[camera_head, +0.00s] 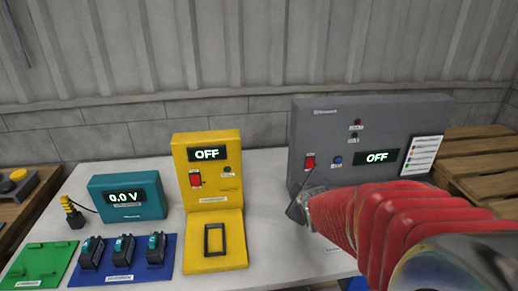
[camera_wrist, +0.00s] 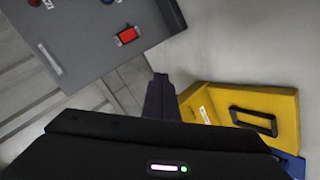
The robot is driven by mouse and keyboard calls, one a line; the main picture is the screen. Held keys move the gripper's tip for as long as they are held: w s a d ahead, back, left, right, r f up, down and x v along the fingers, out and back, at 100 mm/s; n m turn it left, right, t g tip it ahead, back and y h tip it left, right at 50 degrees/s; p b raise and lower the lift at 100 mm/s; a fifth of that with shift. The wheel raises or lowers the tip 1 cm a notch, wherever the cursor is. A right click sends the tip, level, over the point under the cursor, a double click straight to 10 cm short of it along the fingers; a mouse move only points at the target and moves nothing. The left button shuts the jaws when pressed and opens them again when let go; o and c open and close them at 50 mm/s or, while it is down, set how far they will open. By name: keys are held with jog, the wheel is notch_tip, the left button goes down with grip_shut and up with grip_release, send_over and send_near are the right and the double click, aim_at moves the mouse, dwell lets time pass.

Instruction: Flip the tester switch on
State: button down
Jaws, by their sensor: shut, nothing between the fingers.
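A yellow unit (camera_head: 208,147) stands on the table with a red rocker switch (camera_head: 195,180) and a display reading OFF. Its flat base holds an empty black rectangular frame (camera_head: 214,239). A grey box (camera_head: 310,125) to its right also has a red switch (camera_head: 310,162) and a display reading OFF. I cannot tell from the labels which is the tester. My gripper (camera_head: 298,208) is shut and empty, in front of the grey box's lower left. In the wrist view its dark fingers (camera_wrist: 158,97) are together, apart from the grey box's red switch (camera_wrist: 127,36) and the yellow unit (camera_wrist: 215,98).
A teal meter (camera_head: 126,196) reads 0.0 V. A blue tray (camera_head: 125,275) holds several black packs, beside a green plate (camera_head: 42,262). A yellow-and-black plug (camera_head: 72,212) stands near the meter. Wooden pallets (camera_head: 475,148) are at the right. My red arm covers the table's right front.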

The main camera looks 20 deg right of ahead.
jog(key=d+f+n+t, duration=0.5)
jog(key=d+f+n, duration=0.2)
jog(key=d, duration=0.5)
jog(key=shift+w+n+t, duration=0.3)
jog(key=shift+w+n, duration=0.1)
jog(key=shift+n, duration=0.1)
jog(key=shift+w, duration=0.1)
